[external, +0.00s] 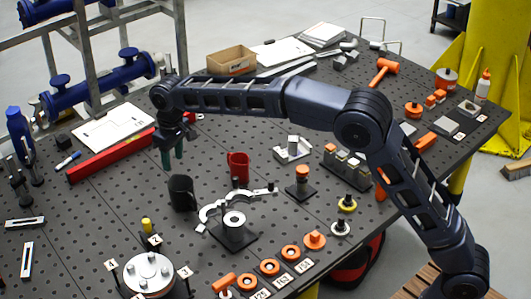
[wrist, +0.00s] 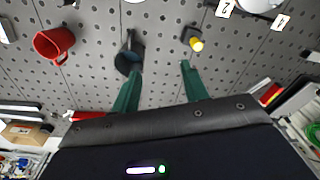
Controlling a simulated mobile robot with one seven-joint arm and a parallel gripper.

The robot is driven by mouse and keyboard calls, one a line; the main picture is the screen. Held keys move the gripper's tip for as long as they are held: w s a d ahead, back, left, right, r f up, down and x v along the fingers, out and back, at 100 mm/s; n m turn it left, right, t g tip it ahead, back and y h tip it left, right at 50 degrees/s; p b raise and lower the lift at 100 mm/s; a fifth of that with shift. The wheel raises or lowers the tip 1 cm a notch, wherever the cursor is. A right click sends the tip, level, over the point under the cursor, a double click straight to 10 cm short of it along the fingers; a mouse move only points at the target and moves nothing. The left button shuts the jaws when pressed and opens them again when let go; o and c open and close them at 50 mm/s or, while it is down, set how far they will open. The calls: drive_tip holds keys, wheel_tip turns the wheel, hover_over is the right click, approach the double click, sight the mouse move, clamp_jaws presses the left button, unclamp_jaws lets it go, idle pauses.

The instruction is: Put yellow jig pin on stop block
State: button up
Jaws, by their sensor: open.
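The yellow jig pin (external: 147,225) is a short yellow cylinder at the lower left of the table in the external view. It also shows in the wrist view (wrist: 197,45), right against a small dark block (wrist: 188,33). I cannot tell whether the pin stands on that block or beside it, nor whether the block is the stop block. My gripper (external: 173,158) hangs over the table, up and right of the pin in the external view. Its green fingers are apart with nothing between them, as the wrist view also shows (wrist: 160,70).
A black cup (external: 181,194) stands below my gripper, with a red mug (external: 238,166) to its right. A round bolted flange (external: 150,272) with number tags lies near the pin. A curved silver clamp (external: 222,203) and several orange rings are farther right.

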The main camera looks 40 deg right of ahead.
drive_tip(key=s+d+r+m, duration=0.1)
drive_tip(key=s+d+r, duration=0.35)
drive_tip(key=d, duration=0.25)
drive_tip(key=s+d+r+t, duration=0.1)
drive_tip(key=s+d+r, duration=0.2)
drive_tip(key=s+d, duration=0.3)
drive_tip(key=s+d+r+m, duration=0.1)
drive_tip(key=s+d+r, duration=0.3)
drive_tip(key=d, duration=0.4)
drive_tip(key=s+d+r+t, duration=0.1)
drive_tip(key=s+d, duration=1)
drive_tip(key=s, duration=0.4)
drive_tip(key=s+d+f, duration=0.2)
drive_tip(key=s+f, duration=0.1)
drive_tip(key=s, duration=0.4)
drive_tip(key=s+d+f+m+t, duration=0.1)
drive_tip(key=s+d+f, duration=0.2)
drive_tip(key=s, duration=0.5)
drive_tip(key=s+d+f+m+t, duration=0.1)
drive_tip(key=s+d+f, duration=0.1)
drive_tip(key=s+f, duration=0.2)
drive_tip(key=s, duration=0.3)
drive_tip(key=shift+s+d+f+h, duration=0.25)
drive_tip(key=shift+d+h, duration=0.05)
drive_tip(key=shift+d, duration=0.05)
